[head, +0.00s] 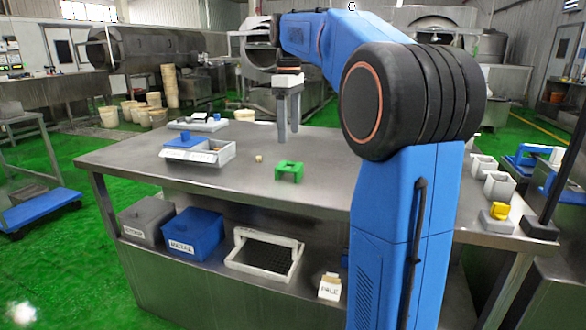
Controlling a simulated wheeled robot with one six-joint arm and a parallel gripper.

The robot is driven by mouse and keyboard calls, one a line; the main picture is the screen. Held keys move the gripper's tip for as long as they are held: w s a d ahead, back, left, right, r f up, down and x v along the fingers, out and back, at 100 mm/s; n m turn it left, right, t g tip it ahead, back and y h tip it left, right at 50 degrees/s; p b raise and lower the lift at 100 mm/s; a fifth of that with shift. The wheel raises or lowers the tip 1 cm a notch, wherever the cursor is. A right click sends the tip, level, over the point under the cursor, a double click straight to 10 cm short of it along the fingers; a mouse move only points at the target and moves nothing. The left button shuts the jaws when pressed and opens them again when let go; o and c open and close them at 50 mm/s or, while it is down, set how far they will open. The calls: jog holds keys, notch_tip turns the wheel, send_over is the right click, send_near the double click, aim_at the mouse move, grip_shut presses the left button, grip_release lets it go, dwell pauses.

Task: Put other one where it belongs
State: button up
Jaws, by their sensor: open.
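My gripper (288,134) hangs open and empty above the metal table (325,150), fingers pointing down. A green block (289,171) with an opening in its top sits on the table below the fingers, apart from them. A small beige piece (259,159) lies to its left. On the lower shelf are a grey bin (146,222) with a label I cannot read surely, a blue bin (193,235) whose label seems to read METAL, and a small white box (330,286) with unclear lettering. I cannot tell which thing the task means by the other one.
A white scale-like device (198,154) with a blue top stands at the table's left. Another white device (198,123) is behind it. A white-framed tray (265,255) is on the shelf. White containers (498,186) and a yellow piece (500,210) stand at the right.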

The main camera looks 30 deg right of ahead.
jog(key=s+a+f+m+t, duration=0.1)
jog(key=s+a+f+m, duration=0.1)
jog(key=s+a+f, duration=0.3)
jog(key=s+a+f+m+t, duration=0.2)
jog(key=s+a+f, duration=0.3)
jog(key=s+f, duration=0.7)
jog(key=s+a+f+m+t, duration=0.1)
jog(key=s+a+f+m, duration=0.2)
jog(key=s+f, duration=0.6)
jog(key=s+a, duration=0.2)
jog(key=s, duration=0.2)
jog(key=shift+a+m+t, duration=0.3)
jog(key=shift+a+t, duration=0.1)
jog(key=shift+s, duration=0.1)
